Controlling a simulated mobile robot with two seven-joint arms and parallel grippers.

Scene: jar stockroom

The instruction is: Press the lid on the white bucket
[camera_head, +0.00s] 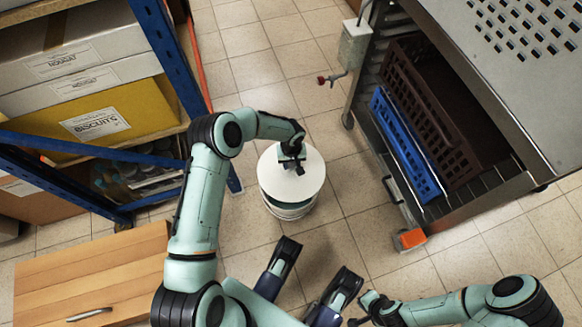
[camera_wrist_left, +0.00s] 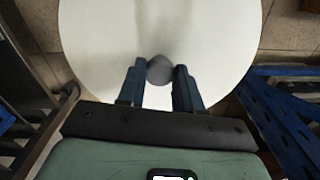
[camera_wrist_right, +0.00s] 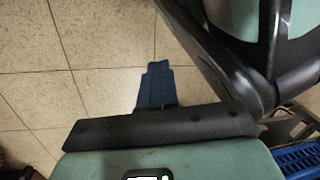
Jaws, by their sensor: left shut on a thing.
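The white bucket (camera_head: 289,212) stands on the tiled floor in the middle of the head view. Its round white lid (camera_head: 310,184) lies over its top and hides the opening; I cannot tell whether the rim is fully seated. My left gripper (camera_head: 296,167) reaches down over the lid. In the left wrist view the lid (camera_wrist_left: 215,35) fills the upper middle, and the left fingers are shut on its small grey knob (camera_wrist_left: 160,70). My right gripper (camera_wrist_right: 155,85) is shut and empty over bare floor, away from the bucket.
A blue-framed shelf with boxes (camera_head: 95,120) stands at the left, above a wooden cabinet (camera_head: 90,275). A metal rack with a brown crate (camera_head: 425,105) and a blue crate (camera_head: 405,145) stands at the right. An orange-topped caster (camera_head: 411,239) sticks out there. The floor around the bucket is clear.

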